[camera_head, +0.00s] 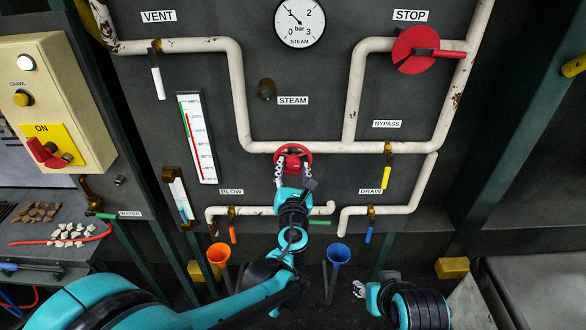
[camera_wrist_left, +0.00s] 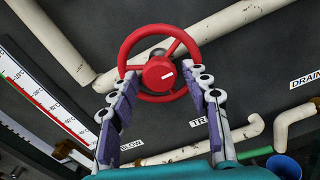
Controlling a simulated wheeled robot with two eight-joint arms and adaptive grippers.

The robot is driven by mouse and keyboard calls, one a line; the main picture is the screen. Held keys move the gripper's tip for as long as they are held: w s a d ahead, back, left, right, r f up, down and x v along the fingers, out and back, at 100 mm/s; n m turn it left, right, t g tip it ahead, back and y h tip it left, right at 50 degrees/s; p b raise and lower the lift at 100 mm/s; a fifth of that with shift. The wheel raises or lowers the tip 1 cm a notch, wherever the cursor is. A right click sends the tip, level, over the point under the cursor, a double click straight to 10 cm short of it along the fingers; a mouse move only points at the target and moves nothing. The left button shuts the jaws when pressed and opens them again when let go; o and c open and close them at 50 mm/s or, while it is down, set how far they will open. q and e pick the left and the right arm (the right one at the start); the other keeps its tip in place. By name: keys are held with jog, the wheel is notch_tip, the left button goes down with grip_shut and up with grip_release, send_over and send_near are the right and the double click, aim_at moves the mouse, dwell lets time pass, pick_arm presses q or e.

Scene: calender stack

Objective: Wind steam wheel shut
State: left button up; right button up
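My left gripper (camera_head: 286,173) is in front of the wheel. In the wrist view its two fingers (camera_wrist_left: 165,82) stand wide apart, with their tips overlapping the left and right sides of the rim. I cannot tell whether they touch it. My right gripper (camera_head: 358,288) is low, right of the blue funnel, small and partly hidden by its arm.
A round steam gauge (camera_head: 299,22) hangs above the wheel. A red stop lever (camera_head: 420,52) is at upper right. Valve levers, an orange funnel (camera_head: 219,253) and a blue funnel (camera_head: 338,254) are below. A control box (camera_head: 57,105) stands left. White pipes surround the wheel.

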pick_arm(q)
jog(key=shift+s, duration=0.1)
jog(key=s, duration=1.1)
jog(key=shift+s, duration=0.4)
jog(key=s+a+f+n+g+y, duration=0.2)
jog(key=a+f+n+g, duration=0.1)
jog(key=a+n, duration=0.6)
jog(key=s+a+f+n+g+y, duration=0.2)
jog(key=a+f+n+g, duration=0.1)
jog(key=a+n, duration=0.65)
jog(key=s+f+n+g+h, duration=0.4)
jog(key=s+n, duration=0.8)
jog(key=n, duration=0.8)
jog(key=shift+d+f+n+g, duration=0.35)
jog(key=shift+f+g, duration=0.15)
jog(key=shift+f, duration=0.15)
